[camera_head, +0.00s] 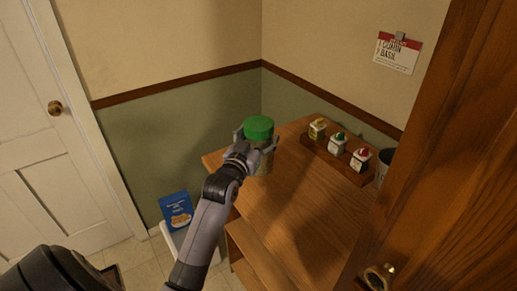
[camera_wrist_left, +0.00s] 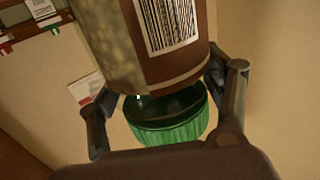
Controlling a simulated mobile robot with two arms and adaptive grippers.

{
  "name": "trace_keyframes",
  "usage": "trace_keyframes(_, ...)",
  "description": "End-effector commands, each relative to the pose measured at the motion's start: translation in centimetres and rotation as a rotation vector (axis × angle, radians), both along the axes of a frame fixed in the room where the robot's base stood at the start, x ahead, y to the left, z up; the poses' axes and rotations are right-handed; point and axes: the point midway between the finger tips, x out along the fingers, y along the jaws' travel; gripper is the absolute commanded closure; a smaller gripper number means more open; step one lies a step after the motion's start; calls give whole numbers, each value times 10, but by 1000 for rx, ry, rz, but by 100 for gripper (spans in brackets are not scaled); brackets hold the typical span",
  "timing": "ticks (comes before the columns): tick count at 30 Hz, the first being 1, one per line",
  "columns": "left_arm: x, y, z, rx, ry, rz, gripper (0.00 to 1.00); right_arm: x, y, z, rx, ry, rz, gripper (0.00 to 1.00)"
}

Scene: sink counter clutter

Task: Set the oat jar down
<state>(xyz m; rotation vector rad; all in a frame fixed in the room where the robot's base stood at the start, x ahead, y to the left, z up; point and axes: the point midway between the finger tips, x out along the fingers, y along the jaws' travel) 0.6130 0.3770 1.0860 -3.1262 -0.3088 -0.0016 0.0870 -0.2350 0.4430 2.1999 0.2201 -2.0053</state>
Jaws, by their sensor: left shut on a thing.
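The oat jar (camera_head: 262,163) has a green lid (camera_head: 259,126) and is upright at the far left end of the wooden counter (camera_head: 270,215). My left gripper (camera_head: 256,144) is shut around it just below the lid. In the left wrist view the jar (camera_wrist_left: 130,62) shows a brown label with a barcode, and its green lid (camera_wrist_left: 170,122) lies between the fingers. Whether the jar's base touches the counter cannot be told, as my gripper and arm hide part of it. My right gripper is not in view.
A wooden rack (camera_head: 317,147) with several small lidded containers stands along the wall, and a dark cup (camera_head: 385,160) is at its right end. A wooden door panel (camera_head: 440,150) blocks the right side. A blue package (camera_head: 176,211) is low on the left. The counter's middle is clear.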

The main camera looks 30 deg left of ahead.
Motion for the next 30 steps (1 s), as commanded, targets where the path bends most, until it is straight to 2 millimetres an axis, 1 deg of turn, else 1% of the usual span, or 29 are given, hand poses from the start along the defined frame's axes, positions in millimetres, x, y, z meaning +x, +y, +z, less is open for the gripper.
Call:
trace_keyframes(2,0,0,-4,1,-3,0,75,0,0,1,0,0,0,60)
trace_keyframes(6,0,0,-24,-1,0,0,75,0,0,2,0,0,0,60)
trace_keyframes(10,0,0,-39,1,-2,0,75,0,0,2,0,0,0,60)
trace_keyframes(12,0,0,-43,2,-4,1,75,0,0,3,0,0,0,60)
trace_keyframes(20,0,0,-43,1,-5,0,75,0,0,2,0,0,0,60)
trace_keyframes(23,0,0,-46,1,-5,0,75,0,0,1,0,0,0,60)
trace_keyframes(24,0,0,-48,0,1,0,25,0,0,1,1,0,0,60)
trace_keyframes(30,0,0,-47,0,1,0,11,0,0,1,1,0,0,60)
